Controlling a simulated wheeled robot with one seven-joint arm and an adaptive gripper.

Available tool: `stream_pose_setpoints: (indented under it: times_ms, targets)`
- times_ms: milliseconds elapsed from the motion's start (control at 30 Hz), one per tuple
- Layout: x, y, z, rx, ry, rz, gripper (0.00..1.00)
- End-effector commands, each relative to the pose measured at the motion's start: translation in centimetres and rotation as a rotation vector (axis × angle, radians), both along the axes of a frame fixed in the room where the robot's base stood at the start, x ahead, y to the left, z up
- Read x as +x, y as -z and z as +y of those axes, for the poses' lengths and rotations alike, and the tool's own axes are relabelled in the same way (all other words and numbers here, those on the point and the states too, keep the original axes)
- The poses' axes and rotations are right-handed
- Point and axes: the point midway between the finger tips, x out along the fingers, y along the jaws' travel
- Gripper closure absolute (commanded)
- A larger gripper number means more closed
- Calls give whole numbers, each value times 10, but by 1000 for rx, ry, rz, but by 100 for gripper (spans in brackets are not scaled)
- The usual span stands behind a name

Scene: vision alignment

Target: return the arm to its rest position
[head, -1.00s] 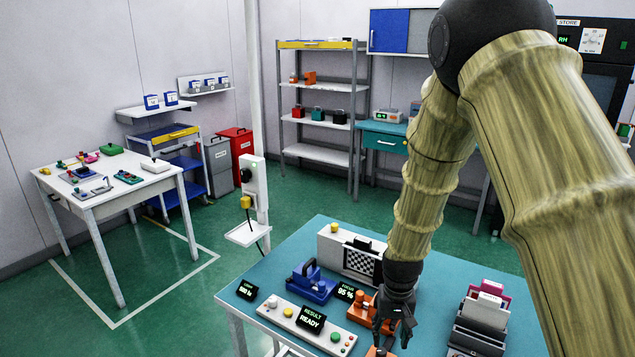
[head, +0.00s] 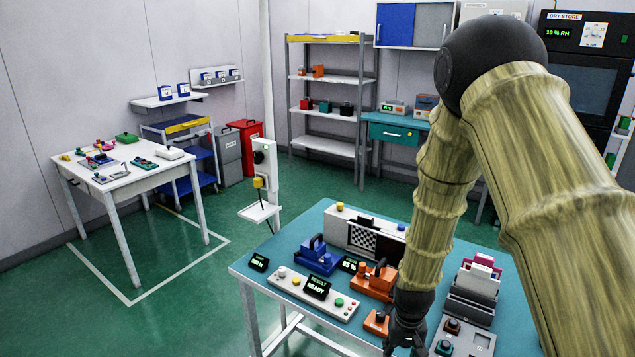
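My arm, with a bamboo-like covering, reaches in from the right. My gripper (head: 405,345) hangs fingers down over the front part of the teal table (head: 300,232), at the bottom edge of the head view. Its dark fingers are partly cut off and small, so I cannot tell whether they are open or shut. I see nothing held in it. An orange block (head: 376,322) lies just left of the gripper. A grey plate with knobs (head: 463,338) lies just right of it.
The table bears a blue fixture (head: 317,256), an orange fixture (head: 374,282), a RESULT READY panel (head: 317,287), a checkered target (head: 362,240) and a grey card holder (head: 473,292). A white post (head: 265,175) stands behind.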

Motion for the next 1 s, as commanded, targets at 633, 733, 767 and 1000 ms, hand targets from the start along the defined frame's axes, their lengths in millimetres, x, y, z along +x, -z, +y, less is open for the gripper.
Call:
stream_pose_setpoints:
  times_ms: [633,733,767,1000]
  targets:
    - [-211,187,-20,-4,-59,13,52]
    - [-250,203,-21,3,-67,13,52]
    - [-260,207,-21,5,-70,12,52]
    - [-316,220,-20,20,-77,4,52]
